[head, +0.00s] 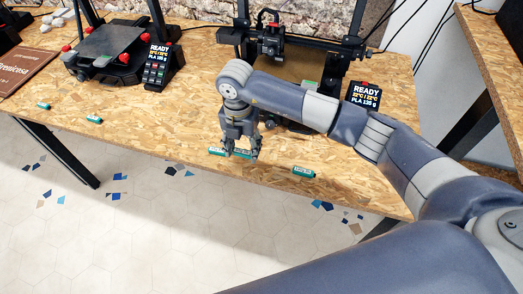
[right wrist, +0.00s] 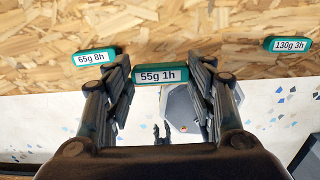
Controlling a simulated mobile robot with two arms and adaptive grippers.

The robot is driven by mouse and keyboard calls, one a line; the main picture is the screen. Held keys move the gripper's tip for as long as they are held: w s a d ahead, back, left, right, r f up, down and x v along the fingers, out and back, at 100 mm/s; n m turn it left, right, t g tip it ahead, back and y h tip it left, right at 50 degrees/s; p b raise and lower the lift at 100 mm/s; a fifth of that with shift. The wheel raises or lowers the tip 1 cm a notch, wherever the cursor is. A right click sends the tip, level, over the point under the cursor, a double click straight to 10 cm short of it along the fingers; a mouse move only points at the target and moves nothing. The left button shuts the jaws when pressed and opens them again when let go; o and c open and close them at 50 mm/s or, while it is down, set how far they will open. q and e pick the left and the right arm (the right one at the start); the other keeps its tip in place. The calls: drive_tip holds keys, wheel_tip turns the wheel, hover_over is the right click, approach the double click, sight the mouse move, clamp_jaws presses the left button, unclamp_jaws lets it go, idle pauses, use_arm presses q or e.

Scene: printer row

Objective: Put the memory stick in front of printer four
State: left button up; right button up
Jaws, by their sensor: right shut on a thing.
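Small teal sticks with white printed labels lie along the front of the table; which one is the memory stick, I cannot tell from looks alone. My right gripper (head: 240,152) is shut on the teal stick marked "55g 1h" (right wrist: 160,75), close to the table's front edge. A stick marked "65g 8h" (right wrist: 96,57) lies just left of it and one marked "130g 3h" (right wrist: 288,44) farther right; the latter also shows in the head view (head: 303,172). A black printer (head: 270,42) stands behind my right arm, its screen (head: 365,95) reading READY. My left gripper is out of view.
Another printer (head: 108,50) stands at the left with its own screen (head: 160,55). Two more teal sticks (head: 94,119) lie before it. A brown book (head: 25,67) is at the far left. The chipboard table (head: 165,125) is clear between the printers' fronts.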

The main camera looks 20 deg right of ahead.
drive_tip(key=p, duration=0.1)
hover_over(261, 162)
drive_tip(key=shift+f, duration=0.25)
wheel_tip(261, 162, down, 3)
drive_tip(key=shift+f+p, duration=0.2)
drive_tip(key=shift+p, duration=0.25)
drive_tip(key=shift+f, duration=0.1)
drive_tip(key=shift+f, duration=0.15)
drive_tip(key=o, duration=0.8)
drive_tip(key=shift+c, duration=0.2)
drive_tip(key=shift+r, duration=0.25)
wheel_tip(261, 162, up, 12)
drive_tip(key=b, duration=0.2)
